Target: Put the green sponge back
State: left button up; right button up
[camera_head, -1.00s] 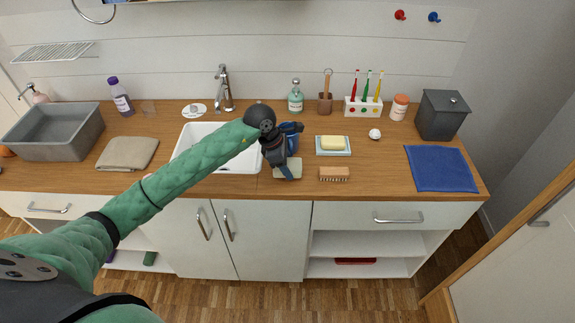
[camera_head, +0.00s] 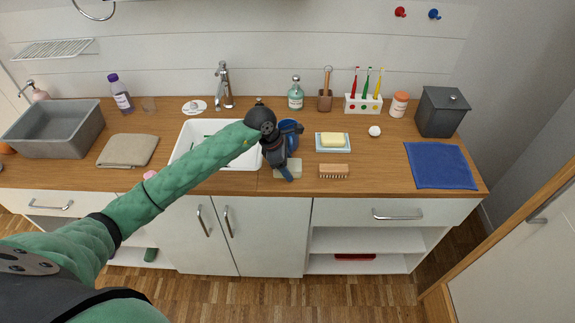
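A pale, slightly greenish block (camera_head: 293,169), which looks like a sponge, lies on the wooden counter in front of the sink's right corner. A darker green object (camera_head: 151,255) sits on the low shelf at the left, too small to identify. My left gripper (camera_head: 289,170) reaches over the counter from the left, pointing down at the pale block and covering part of it. I cannot tell whether its fingers touch the block or how far apart they are. My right gripper is out of view.
A blue cup (camera_head: 291,128) stands just behind my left gripper. The white sink (camera_head: 190,150) is partly under my arm. A yellow soap on a dish (camera_head: 333,141) and a brush (camera_head: 334,171) lie to the right. The counter's far right holds a blue cloth (camera_head: 440,166).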

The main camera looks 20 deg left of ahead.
pick_arm(q)
jog(key=shift+r, duration=0.1)
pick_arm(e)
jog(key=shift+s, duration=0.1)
pick_arm(q)
jog(key=shift+r, duration=0.1)
jog(key=shift+a+r, duration=0.15)
jog(key=shift+r, duration=0.05)
jog(key=b+v, duration=0.3)
jog(key=v, duration=0.8)
jog(key=shift+r+b, duration=0.2)
jog(key=shift+b, duration=0.2)
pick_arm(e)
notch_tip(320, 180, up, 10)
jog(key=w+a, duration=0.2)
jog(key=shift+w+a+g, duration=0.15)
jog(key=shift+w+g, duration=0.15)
pick_arm(q)
jog(key=shift+s, duration=0.1)
